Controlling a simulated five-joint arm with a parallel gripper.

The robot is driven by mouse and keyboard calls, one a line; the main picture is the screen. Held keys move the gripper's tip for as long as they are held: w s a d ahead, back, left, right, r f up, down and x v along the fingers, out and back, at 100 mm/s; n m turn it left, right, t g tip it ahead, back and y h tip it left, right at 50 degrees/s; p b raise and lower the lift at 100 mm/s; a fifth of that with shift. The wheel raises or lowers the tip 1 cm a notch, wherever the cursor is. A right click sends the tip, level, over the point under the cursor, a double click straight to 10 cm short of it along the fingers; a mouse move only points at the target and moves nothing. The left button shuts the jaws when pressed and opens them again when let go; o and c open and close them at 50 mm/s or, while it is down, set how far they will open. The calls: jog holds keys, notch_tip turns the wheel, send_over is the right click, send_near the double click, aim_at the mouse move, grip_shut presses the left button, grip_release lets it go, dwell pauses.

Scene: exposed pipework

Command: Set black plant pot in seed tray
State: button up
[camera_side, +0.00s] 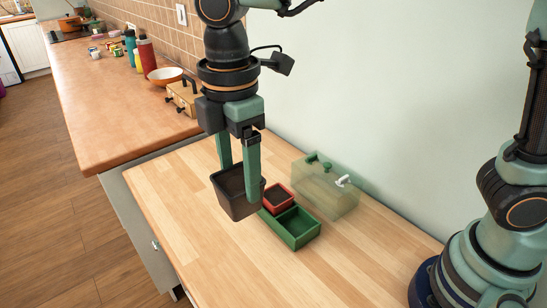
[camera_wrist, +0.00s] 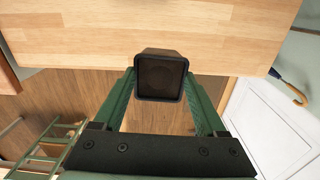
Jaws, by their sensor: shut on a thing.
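My gripper (camera_side: 239,166) is shut on the black plant pot (camera_side: 235,199) and holds it above the wooden worktop, roughly upright. In the wrist view the black pot (camera_wrist: 159,76) sits between the two green fingers of my gripper (camera_wrist: 160,88), its dark square opening facing the camera. The green seed tray (camera_side: 296,231) lies on the worktop just right of the pot in the side view. A red pot (camera_side: 279,197) stands at the tray's far end. The tray's near compartment looks empty. The seed tray does not show in the wrist view.
A clear box with a green tint (camera_side: 325,188) stands behind the tray near the wall. A wooden box (camera_side: 184,96), an orange bowl (camera_side: 165,76) and several bottles (camera_side: 146,56) stand at the back left. The worktop's front part (camera_side: 215,262) is clear.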

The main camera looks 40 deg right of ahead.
jog(key=w+d+m, duration=0.2)
jog(key=d+m, duration=0.5)
jog(key=m, duration=1.1)
send_over(297, 231)
notch_tip(297, 231, down, 19)
jog(key=shift+f, duration=0.15)
jog(key=o, duration=1.4)
notch_tip(297, 231, up, 12)
jog(key=s+d+r+t, duration=0.4)
jog(key=d+r, duration=0.4)
jog(key=d, duration=0.2)
jog(key=shift+d+t, duration=0.35)
jog(key=shift+t, duration=0.45)
